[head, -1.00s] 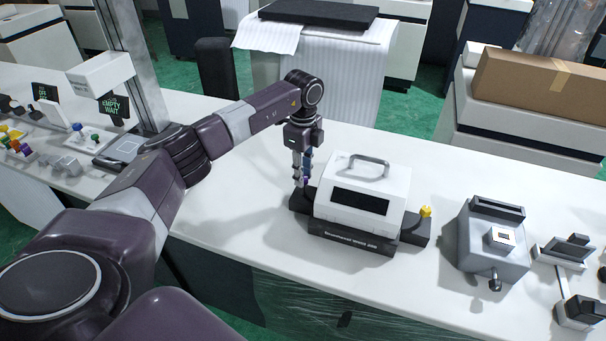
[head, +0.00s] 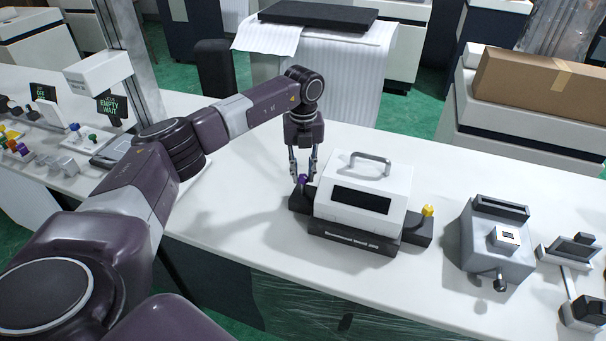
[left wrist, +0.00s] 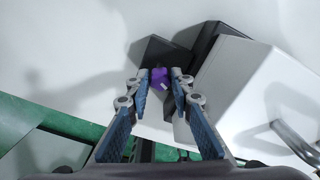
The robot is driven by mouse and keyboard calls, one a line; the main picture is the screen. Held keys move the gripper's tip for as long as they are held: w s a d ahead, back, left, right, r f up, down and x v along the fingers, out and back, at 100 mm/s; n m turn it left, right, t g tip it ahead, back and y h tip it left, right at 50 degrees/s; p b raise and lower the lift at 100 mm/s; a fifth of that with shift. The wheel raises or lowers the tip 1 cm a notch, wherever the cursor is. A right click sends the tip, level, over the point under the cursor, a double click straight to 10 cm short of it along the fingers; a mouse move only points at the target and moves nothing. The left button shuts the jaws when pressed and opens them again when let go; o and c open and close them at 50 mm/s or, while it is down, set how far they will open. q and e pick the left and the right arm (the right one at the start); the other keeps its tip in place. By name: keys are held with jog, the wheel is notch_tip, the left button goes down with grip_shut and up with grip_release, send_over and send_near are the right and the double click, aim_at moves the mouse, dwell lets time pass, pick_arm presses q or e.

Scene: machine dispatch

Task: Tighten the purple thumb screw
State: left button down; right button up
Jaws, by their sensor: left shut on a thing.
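The purple thumb screw (head: 303,180) stands on the dark left end of the base (head: 345,238) under a white machine (head: 365,195) with a handle on top. My left gripper (head: 303,174) points down over that end. Its fingertips are shut on the screw, one on each side. In the left wrist view the purple screw (left wrist: 158,78) shows between the fingertips of my left gripper (left wrist: 159,80). A yellow thumb screw (head: 428,211) stands on the right end of the same base. My right gripper is not in view.
The white machine body stands close beside my left gripper. A grey device (head: 495,245) with a knob stands to the right on the white table (head: 240,235). Small parts and signs (head: 112,106) are at the left. The table between them is clear.

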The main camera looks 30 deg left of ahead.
pick_arm(q)
jog(key=m, duration=0.4)
jog(key=shift+w+m+b, duration=0.1)
jog(key=shift+m+b, duration=0.2)
jog(key=shift+b, duration=0.1)
jog(key=m, duration=0.3)
jog(key=shift+r+m+b, duration=0.1)
jog(key=shift+m+b, duration=0.2)
jog(key=shift+b, duration=0.05)
jog(key=m, duration=0.4)
jog(key=shift+m+b, duration=0.3)
jog(key=shift+b, duration=0.05)
jog(key=m, duration=0.4)
jog(key=shift+d+b, duration=0.1)
jog(key=shift+b, duration=0.2)
jog(key=m, duration=0.8)
jog(key=shift+m+b, duration=0.3)
jog(key=shift+b, duration=0.1)
jog(key=m, duration=0.3)
jog(key=shift+m, duration=0.3)
jog(key=shift+r+m, duration=0.1)
jog(key=shift+m, duration=1.8)
